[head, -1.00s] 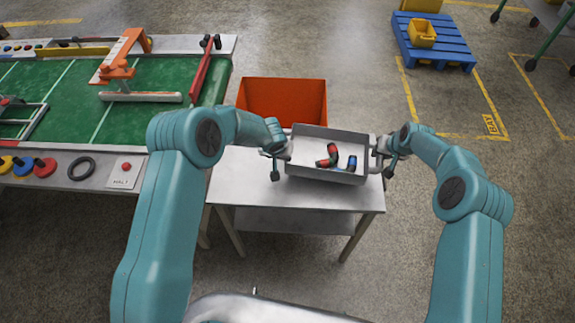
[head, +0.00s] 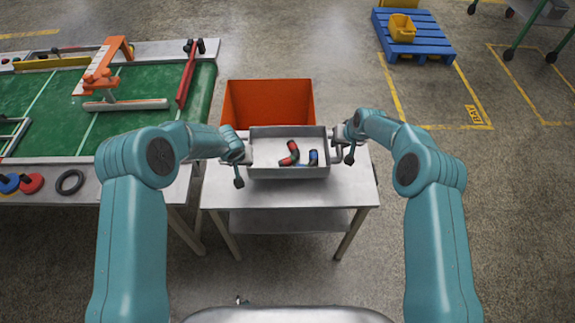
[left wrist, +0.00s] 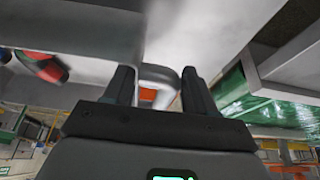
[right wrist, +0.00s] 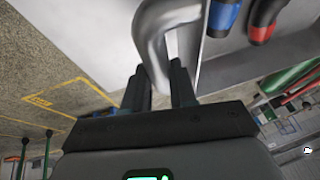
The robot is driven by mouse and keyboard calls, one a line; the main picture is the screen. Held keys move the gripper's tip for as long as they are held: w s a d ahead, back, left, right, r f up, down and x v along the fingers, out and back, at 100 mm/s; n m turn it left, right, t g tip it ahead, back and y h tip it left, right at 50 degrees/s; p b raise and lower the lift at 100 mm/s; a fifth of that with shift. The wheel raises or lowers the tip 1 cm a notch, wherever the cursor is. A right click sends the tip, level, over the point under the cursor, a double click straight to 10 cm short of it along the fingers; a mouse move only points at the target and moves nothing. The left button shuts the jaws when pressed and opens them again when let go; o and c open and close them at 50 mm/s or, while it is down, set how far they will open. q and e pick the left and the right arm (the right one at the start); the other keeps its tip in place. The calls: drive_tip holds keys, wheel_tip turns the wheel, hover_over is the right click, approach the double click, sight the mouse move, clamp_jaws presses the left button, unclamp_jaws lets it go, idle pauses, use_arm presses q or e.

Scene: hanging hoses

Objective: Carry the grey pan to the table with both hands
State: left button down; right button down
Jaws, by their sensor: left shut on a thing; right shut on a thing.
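The grey pan (head: 288,173) is level in the head view, over the small pale table (head: 290,197). I cannot tell whether its bottom touches the tabletop. A red-and-black bent hose piece (head: 290,153) and a blue-and-black one (head: 313,157) lie inside it. My left gripper (head: 242,160) is shut on the pan's left handle, which shows between the fingers in the left wrist view (left wrist: 157,75). My right gripper (head: 343,146) is shut on the right handle, seen in the right wrist view (right wrist: 152,45).
An orange bin (head: 268,100) stands directly behind the table. A green-topped workbench (head: 150,130) is close on the left. The floor right of the table is clear.

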use_arm(q)
drive_tip(key=shift+d, duration=0.1)
use_arm(e)
drive_tip(key=shift+d, duration=0.25)
